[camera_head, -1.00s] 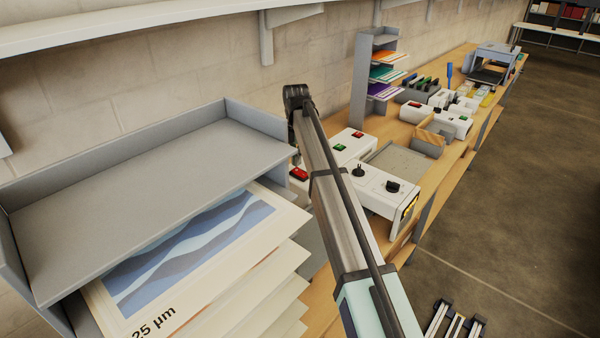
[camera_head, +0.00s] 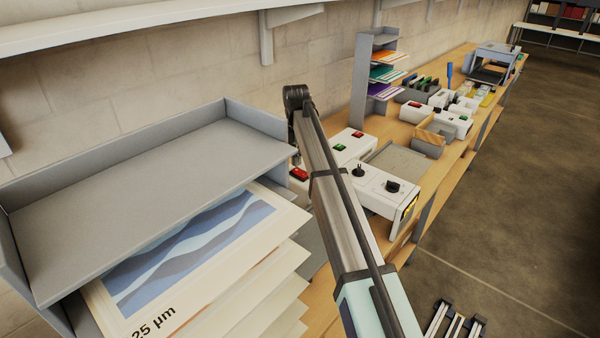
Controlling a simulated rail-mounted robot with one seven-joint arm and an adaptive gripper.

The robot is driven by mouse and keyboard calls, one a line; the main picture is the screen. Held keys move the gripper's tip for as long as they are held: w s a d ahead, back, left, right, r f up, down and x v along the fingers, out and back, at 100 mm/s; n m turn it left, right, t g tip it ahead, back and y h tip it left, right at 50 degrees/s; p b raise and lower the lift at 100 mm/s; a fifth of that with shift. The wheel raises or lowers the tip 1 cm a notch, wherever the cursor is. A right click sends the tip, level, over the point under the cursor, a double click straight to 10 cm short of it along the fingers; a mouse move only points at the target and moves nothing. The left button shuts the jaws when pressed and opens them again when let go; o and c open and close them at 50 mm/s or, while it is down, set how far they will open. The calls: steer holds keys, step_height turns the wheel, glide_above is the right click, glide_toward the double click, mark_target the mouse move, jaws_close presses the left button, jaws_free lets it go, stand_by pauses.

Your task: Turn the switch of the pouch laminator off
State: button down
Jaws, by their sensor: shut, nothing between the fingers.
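A white machine (camera_head: 378,190) with black knobs on top stands on the bench just right of my arm. Red and green switches show on its rear part, with a red one (camera_head: 299,174) close beside my arm. A smaller white machine (camera_head: 434,118) with red and green switches stands farther along the bench. I cannot tell for sure which is the pouch laminator, nor how its switch is set. My gripper (camera_head: 296,157) hangs at the far end of my arm, mostly hidden behind it, above the bench near the red switch. It is shut and empty; contact cannot be made out.
A grey shelf unit (camera_head: 150,165) with large printed sheets fills the near left. A grey rack (camera_head: 362,85) with coloured sheets, a small box (camera_head: 428,147) and a blue-grey machine (camera_head: 490,65) stand along the bench. Floor is open at right.

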mark_target(297, 169)
steer(key=shift+f+b, duration=0.3)
steer(key=shift+f, duration=0.8)
stand_by(0.6)
steer(key=shift+r+p, duration=1.85)
steer(key=shift+r, duration=1.7)
